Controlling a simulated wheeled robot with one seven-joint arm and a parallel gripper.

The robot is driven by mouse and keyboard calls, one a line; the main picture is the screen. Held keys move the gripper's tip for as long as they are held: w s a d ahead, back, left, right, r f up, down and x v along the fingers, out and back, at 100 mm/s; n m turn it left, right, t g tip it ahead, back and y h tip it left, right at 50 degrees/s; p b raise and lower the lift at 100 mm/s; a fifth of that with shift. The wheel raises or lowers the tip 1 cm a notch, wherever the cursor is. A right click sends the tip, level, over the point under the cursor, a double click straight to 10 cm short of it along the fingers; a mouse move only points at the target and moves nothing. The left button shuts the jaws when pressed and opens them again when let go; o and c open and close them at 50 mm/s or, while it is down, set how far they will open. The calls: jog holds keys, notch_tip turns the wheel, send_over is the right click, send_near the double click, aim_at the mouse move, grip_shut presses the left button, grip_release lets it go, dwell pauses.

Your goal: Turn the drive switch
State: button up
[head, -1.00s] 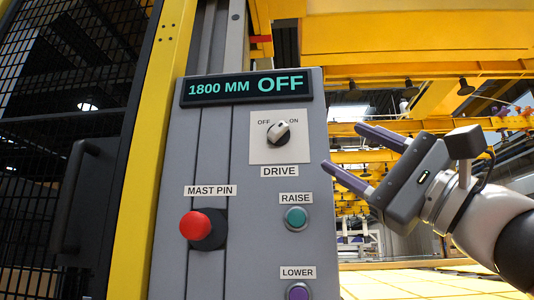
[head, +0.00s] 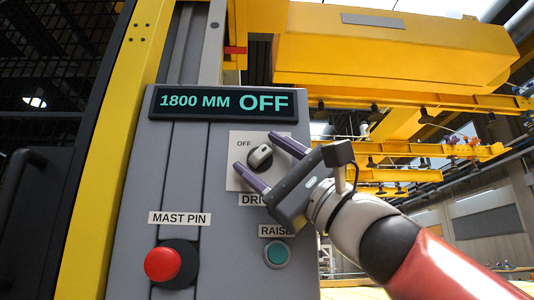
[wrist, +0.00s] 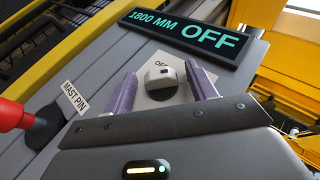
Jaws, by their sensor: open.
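The drive switch (head: 260,156) is a light grey knob on a dark round base, on a pale plate on the grey control panel (head: 140,215). The knob's end points toward the upper right in the head view. My gripper (head: 257,152) is open, with its two purple fingers on either side of the knob as seen in the head view. In the wrist view the knob (wrist: 159,76) sits between the spread fingers. I cannot tell whether either finger touches it. The display (head: 225,104) reads "1800 MM OFF". The ON label is hidden behind a finger.
A red mast pin button (head: 162,264) sticks out at the lower left of the panel. A teal raise button (head: 277,254) is below my gripper. A yellow post (head: 100,170) and a dark mesh door stand left. Yellow beams (head: 390,50) are behind.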

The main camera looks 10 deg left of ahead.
jog(key=c, duration=1)
jog(key=shift+r+p, duration=0.1)
jog(key=shift+p, duration=0.25)
jog(key=shift+r+n+g+h+p, duration=0.15)
jog(key=shift+n+g+h+p, duration=0.25)
jog(key=shift+n+g+p, duration=0.3)
jog(key=shift+w+d+n+g+h+p, duration=0.1)
jog(key=shift+n+g+h+p, duration=0.35)
jog(key=shift+p, duration=0.35)
jog(key=shift+n+g+h, duration=0.55)
jog(key=shift+n+h, duration=0.2)
jog(key=shift+h, duration=0.2)
jog(key=shift+n+g+h, duration=0.3)
jog(key=shift+n+h, duration=0.1)
jog(key=shift+h, duration=0.2)
jog(key=shift+n+g+h, duration=0.3)
jog(key=shift+h, duration=0.3)
